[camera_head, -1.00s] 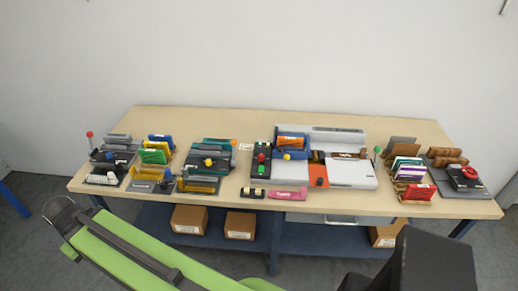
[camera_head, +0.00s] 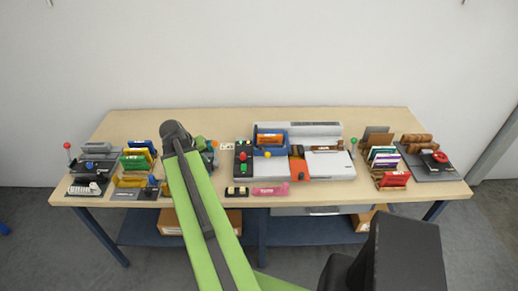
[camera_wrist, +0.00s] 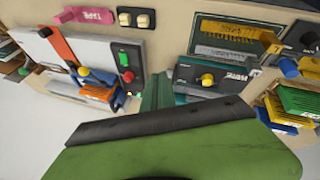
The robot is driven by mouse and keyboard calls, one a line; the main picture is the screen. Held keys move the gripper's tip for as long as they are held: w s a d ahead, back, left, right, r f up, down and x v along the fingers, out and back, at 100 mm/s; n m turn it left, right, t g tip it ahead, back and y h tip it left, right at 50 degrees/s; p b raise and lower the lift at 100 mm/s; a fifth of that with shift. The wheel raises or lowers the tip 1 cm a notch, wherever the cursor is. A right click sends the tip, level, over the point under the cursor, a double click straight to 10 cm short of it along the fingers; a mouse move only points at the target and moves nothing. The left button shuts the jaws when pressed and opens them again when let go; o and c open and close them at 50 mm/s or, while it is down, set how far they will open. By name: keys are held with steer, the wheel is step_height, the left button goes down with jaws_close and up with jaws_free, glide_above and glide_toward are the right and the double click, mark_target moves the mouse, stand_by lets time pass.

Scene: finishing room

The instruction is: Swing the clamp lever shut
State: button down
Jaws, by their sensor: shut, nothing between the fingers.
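Several levers stand on the table, and I cannot tell for sure which is the clamp lever. An upright lever with a red ball (camera_head: 67,146) stands on a grey fixture at the far left. An upright lever with a green ball (camera_head: 353,142) stands right of the white machine. A low blue-knobbed piece (camera_head: 152,180) sits at the left front. My raised arm covers part of the teal-and-black unit, whose yellow knob (camera_wrist: 207,80) shows in the wrist view. A small orange patch beside my arm is too small to identify.
The wooden table (camera_head: 230,117) is crowded along its front half and has a clear strip at the back. A white machine (camera_head: 335,168), a black box with red and green buttons (camera_head: 243,158), card racks and a pink tape piece (camera_head: 270,191) stand close together. Boxes sit on the lower shelf.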

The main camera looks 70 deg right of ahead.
steer(key=s+d+r+m+g+h, duration=0.1)
steer(key=s+d+r+m, duration=0.1)
steer(key=s+d, duration=0.8)
steer(key=shift+s+r+m, duration=0.3)
steer(key=shift+s+m, duration=0.1)
steer(key=shift+s, duration=0.4)
steer(key=b+x, duration=0.6)
steer(key=x, duration=0.1)
steer(key=b+x, duration=0.2)
steer(key=x, duration=0.2)
steer(key=shift+a+f+b, duration=0.1)
steer(key=shift+a+b, duration=0.2)
steer(key=shift+b, duration=0.1)
steer(key=shift+s+d, duration=0.45)
steer(key=shift+s, duration=0.4)
steer(key=shift+s+d, duration=0.45)
steer(key=shift+s, duration=0.45)
